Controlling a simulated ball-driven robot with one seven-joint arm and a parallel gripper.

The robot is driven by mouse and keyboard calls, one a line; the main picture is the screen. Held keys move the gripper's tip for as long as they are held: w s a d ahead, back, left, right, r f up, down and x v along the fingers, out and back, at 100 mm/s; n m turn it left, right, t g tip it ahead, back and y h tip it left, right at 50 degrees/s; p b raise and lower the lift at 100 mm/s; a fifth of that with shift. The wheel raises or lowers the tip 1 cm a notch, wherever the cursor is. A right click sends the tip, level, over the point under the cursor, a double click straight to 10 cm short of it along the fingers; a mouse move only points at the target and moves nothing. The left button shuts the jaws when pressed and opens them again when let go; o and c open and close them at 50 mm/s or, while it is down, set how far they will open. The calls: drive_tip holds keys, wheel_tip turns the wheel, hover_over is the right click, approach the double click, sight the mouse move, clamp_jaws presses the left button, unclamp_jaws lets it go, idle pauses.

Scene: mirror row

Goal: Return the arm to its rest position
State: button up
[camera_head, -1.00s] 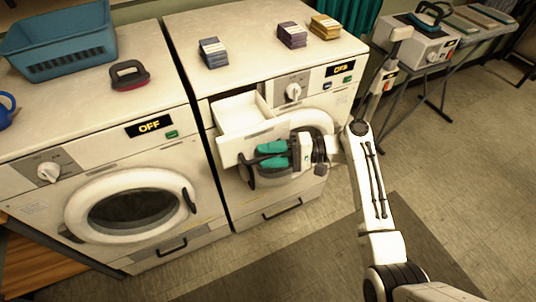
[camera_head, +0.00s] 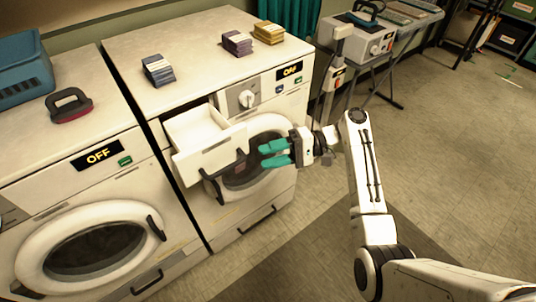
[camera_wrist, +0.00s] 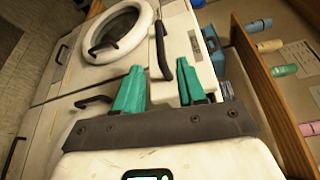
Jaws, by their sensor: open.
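My gripper (camera_head: 262,155) has teal fingers that stand apart with nothing between them. In the head view it is in front of the right washing machine (camera_head: 278,205), near its round door (camera_head: 247,170). The machine's white detergent drawer (camera_head: 205,155) is pulled out, to the left of my fingers. My arm reaches forward from the lower right, bent at the elbow. In the wrist view the teal fingers (camera_wrist: 160,90) also show, with a dark handle (camera_wrist: 162,50) beyond them.
The left washing machine (camera_head: 140,185) stands beside the right one; both displays read OFF. Several stacked packs (camera_head: 158,70) lie on top, with a dark brush-like object (camera_head: 69,106) and a blue basket (camera_head: 22,75) further left. An ironing table (camera_head: 405,25) stands behind. The floor (camera_head: 450,170) at right is open.

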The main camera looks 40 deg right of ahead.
idle(0.3)
drive_tip(key=s+a+f+n+g+h, duration=0.1)
drive_tip(key=s+a+f+g+h, duration=0.2)
drive_tip(key=s+f, duration=0.35)
drive_tip(key=s+a+f+n+g+h, duration=0.1)
drive_tip(key=s+a+f+h, duration=0.35)
drive_tip(key=f, duration=0.35)
drive_tip(key=s+d+n+h, duration=0.2)
drive_tip(key=s+h, duration=0.2)
drive_tip(key=s, duration=0.5)
drive_tip(key=s+d+r+n+g+h, duration=0.1)
drive_tip(key=s+d+n+h, duration=0.1)
drive_tip(key=s, duration=0.6)
drive_tip(key=shift+s+d+r+h, duration=0.15)
drive_tip(key=shift+s+d+h, duration=0.3)
drive_tip(key=shift+h, duration=0.8)
drive_tip(key=shift+w, duration=0.1)
drive_tip(key=shift+c, duration=0.3)
